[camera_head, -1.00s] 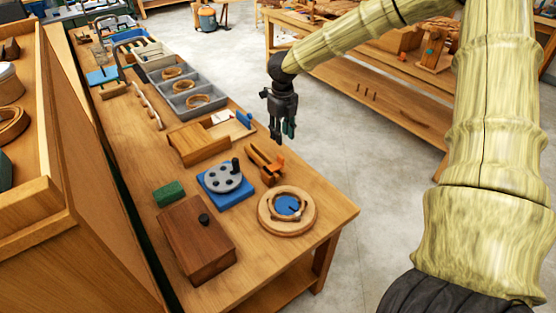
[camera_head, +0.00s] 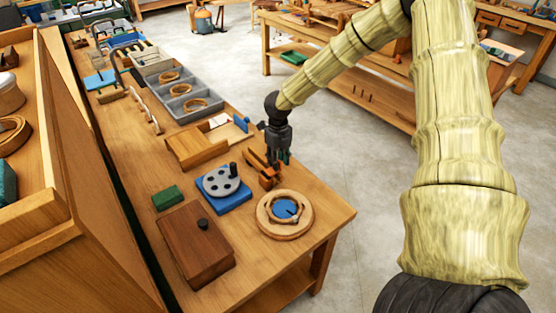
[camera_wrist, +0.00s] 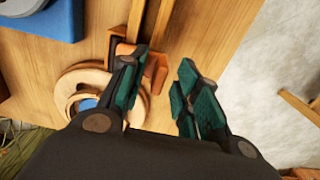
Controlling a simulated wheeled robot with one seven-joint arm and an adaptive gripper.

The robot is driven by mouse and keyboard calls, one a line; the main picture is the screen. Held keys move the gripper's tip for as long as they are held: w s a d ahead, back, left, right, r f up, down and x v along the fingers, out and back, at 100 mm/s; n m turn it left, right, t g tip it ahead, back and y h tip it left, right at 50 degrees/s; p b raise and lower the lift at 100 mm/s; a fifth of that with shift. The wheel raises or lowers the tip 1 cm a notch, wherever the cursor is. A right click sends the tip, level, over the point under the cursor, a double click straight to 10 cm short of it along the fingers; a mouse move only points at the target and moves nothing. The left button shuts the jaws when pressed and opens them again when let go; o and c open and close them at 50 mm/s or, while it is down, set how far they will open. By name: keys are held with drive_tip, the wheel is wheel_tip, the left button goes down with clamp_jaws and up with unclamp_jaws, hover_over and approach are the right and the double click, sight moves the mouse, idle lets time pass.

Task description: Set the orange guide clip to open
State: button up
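The orange guide clip (camera_head: 268,179) sits on a slotted wooden piece (camera_head: 254,158) near the right edge of the bench. In the wrist view the clip (camera_wrist: 156,68) shows as an orange bracket across dark-edged wooden rails. My gripper (camera_head: 278,162) is low over the far side of the clip and hides part of the wooden piece. In the wrist view my gripper (camera_wrist: 162,84) is open, with green pads apart. The left finger overlaps the clip in the picture, and part of the clip shows between the fingers. I cannot tell whether they touch.
A round wooden ring with a blue centre (camera_head: 284,215) lies in front of the clip. A grey dial on a blue base (camera_head: 222,185) stands to the left. A dark wooden box (camera_head: 195,245) and green block (camera_head: 167,198) are further left. The bench's right front corner is clear.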

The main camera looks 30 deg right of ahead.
drive_tip(key=shift+f, duration=0.35)
clamp_jaws()
